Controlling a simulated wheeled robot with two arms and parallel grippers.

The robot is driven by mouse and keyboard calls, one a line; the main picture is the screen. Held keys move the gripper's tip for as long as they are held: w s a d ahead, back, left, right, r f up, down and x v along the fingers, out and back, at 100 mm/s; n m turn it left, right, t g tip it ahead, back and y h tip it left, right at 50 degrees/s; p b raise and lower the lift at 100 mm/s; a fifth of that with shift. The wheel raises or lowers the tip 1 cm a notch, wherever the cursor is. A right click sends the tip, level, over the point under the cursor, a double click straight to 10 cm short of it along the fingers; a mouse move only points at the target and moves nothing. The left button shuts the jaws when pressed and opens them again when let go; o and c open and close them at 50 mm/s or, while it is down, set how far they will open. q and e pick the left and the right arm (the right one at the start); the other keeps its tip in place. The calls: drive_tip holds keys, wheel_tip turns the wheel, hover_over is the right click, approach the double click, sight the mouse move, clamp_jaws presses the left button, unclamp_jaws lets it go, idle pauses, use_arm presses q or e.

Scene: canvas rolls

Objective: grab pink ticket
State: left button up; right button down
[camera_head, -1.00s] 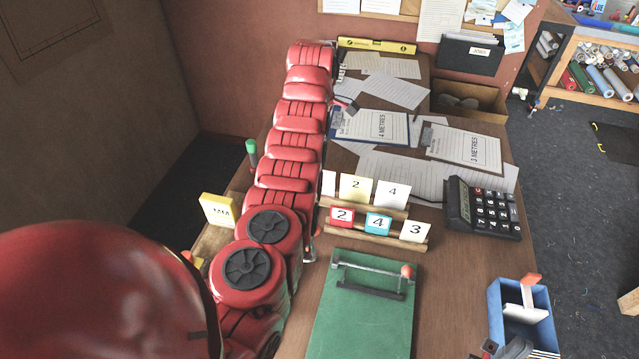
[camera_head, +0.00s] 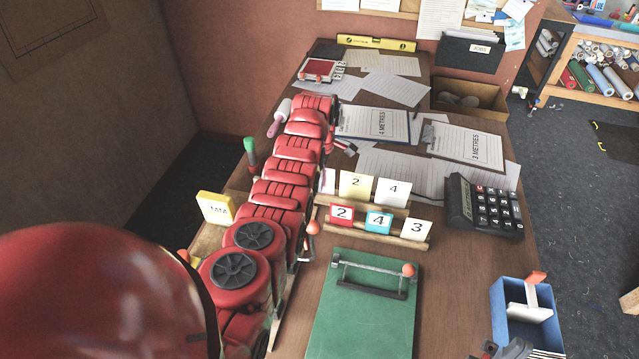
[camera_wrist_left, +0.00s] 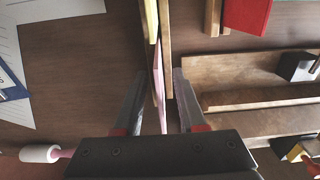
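The pink ticket (camera_head: 328,181) stands at the left end of the back wooden rack, beside the yellow card (camera_head: 356,186), partly hidden by my left arm. In the left wrist view the pink ticket (camera_wrist_left: 158,88) shows as a thin edge-on strip between the two fingers. My left gripper (camera_head: 343,147) is near the rack's left end; its fingers (camera_wrist_left: 159,75) are apart, one on each side of the ticket, with gaps visible. Whether the ticket is at fingertip depth is unclear. My right gripper (camera_head: 504,348) is only partly in view at the bottom right, by the blue box.
The racks also hold a white 4 card (camera_head: 393,192) and red, blue and white cards in front. A green board (camera_head: 365,315), calculator (camera_head: 484,207), blue box (camera_head: 525,312) and clipboards (camera_head: 466,147) lie around. A pink-handled roller (camera_head: 279,118) lies left of my arm.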

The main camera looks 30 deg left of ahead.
use_arm(q)
drive_tip(key=shift+c, duration=0.3)
drive_tip(key=shift+r, duration=0.1)
clamp_jaws()
wheel_tip(320, 180, up, 8)
wheel_tip(320, 180, up, 10)
drive_tip(key=p, duration=0.2)
idle(0.3)
